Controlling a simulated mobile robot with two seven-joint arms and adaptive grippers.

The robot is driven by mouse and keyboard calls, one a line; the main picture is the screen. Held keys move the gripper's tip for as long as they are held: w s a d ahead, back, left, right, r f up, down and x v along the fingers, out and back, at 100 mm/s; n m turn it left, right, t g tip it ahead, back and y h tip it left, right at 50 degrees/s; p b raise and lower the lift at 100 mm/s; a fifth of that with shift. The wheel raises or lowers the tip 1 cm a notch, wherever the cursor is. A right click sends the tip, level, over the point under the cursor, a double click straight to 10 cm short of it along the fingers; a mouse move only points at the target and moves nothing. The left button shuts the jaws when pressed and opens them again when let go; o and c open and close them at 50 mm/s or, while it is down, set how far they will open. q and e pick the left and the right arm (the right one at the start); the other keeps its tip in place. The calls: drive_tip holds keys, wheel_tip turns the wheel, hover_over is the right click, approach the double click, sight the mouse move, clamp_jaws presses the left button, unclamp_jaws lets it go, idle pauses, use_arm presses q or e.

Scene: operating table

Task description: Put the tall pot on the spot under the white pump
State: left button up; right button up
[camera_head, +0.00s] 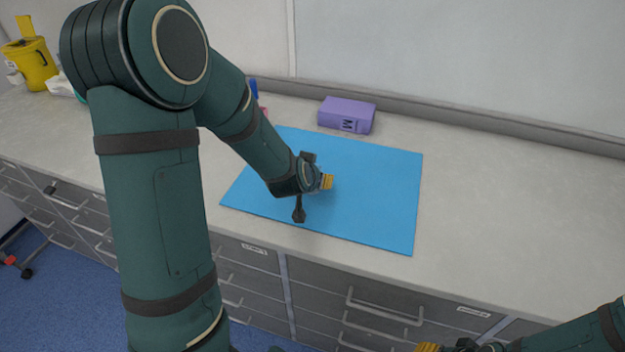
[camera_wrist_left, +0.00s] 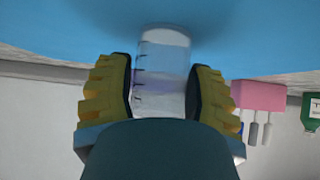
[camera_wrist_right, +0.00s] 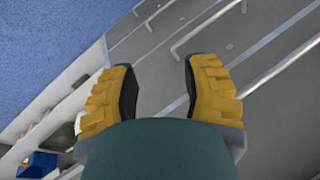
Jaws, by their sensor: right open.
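In the left wrist view a clear pot with dark graduation marks (camera_wrist_left: 162,75) stands between the yellow fingers of my left gripper (camera_wrist_left: 160,90). One end of it is at the blue mat. The pads lie right along both of its sides; whether they press on it I cannot tell. In the head view my left gripper (camera_head: 327,182) is low over the blue mat (camera_head: 385,205), and the pot is hidden there. My right gripper (camera_wrist_right: 161,90) is open and empty in front of the drawers; its tip shows at the head view's bottom edge (camera_head: 430,347). I see no white pump.
A purple box marked M (camera_head: 346,114) stands behind the mat. A pink holder with grey-handled items (camera_wrist_left: 259,96) and a green bottle (camera_wrist_left: 311,112) show in the left wrist view. A yellow bin (camera_head: 32,65) stands far left. The counter right of the mat (camera_head: 510,210) is clear.

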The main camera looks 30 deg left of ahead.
use_arm(q)
drive_tip(key=c, duration=0.6)
drive_tip(key=shift+r, duration=0.15)
